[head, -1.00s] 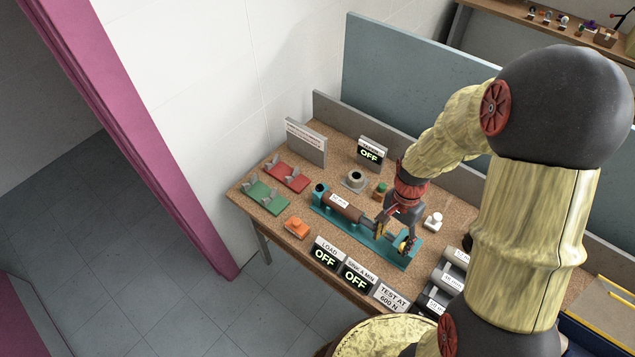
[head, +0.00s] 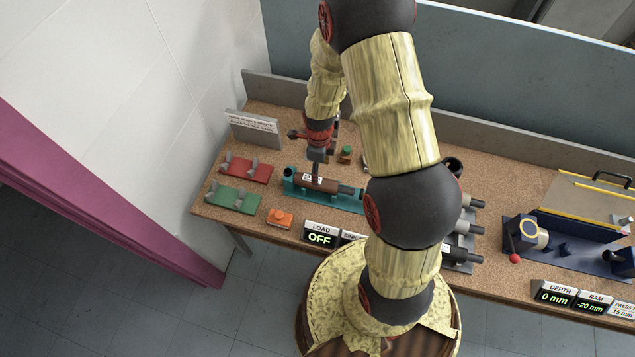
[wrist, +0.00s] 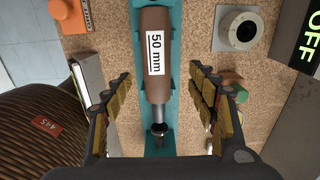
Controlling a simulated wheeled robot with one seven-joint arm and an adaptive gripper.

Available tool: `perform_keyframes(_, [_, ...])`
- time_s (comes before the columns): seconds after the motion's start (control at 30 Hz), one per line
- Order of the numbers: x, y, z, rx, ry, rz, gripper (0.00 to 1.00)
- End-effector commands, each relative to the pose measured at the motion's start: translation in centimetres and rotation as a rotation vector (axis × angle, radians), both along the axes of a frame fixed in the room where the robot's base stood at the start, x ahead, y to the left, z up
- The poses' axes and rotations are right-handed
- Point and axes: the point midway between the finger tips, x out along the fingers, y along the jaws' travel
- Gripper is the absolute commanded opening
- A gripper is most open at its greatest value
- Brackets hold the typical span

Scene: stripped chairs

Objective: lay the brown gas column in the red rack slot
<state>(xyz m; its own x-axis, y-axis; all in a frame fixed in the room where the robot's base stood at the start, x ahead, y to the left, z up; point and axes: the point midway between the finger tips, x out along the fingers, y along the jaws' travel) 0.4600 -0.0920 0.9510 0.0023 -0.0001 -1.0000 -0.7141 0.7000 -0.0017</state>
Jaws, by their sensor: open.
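The brown gas column (head: 318,183) lies in the long teal fixture (head: 290,183) on the cork-topped bench. In the wrist view the brown column (wrist: 155,85) has a white "50 mm" label and a thinner metal rod towards my gripper. My gripper (head: 316,158) is above the column. In the wrist view its open fingers (wrist: 163,100) stand on either side of the column, apart from it, with nothing held. The red rack (head: 246,168) with grey cradle pieces is at the left of the bench, with no column in it.
A green rack (head: 233,197) sits in front of the red one. An orange block (head: 280,217) is near the front edge. A sign (head: 252,128) stands behind the racks. Several dark columns (head: 466,227) and a blue press (head: 527,234) are to the right.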

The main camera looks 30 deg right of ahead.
Motion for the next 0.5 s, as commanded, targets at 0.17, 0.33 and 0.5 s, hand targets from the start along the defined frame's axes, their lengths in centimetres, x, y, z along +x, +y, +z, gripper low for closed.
perform_keyframes(0.17, [-0.2, 0.1, -1.6, 0.001, 0.004, -0.016, 0.58])
perform_keyframes(0.33, [-0.3, 0.1, -3.2, 0.001, 0.004, -0.015, 0.58])
perform_keyframes(0.5, [-0.8, 0.2, -5.6, 0.001, 0.007, -0.014, 0.58])
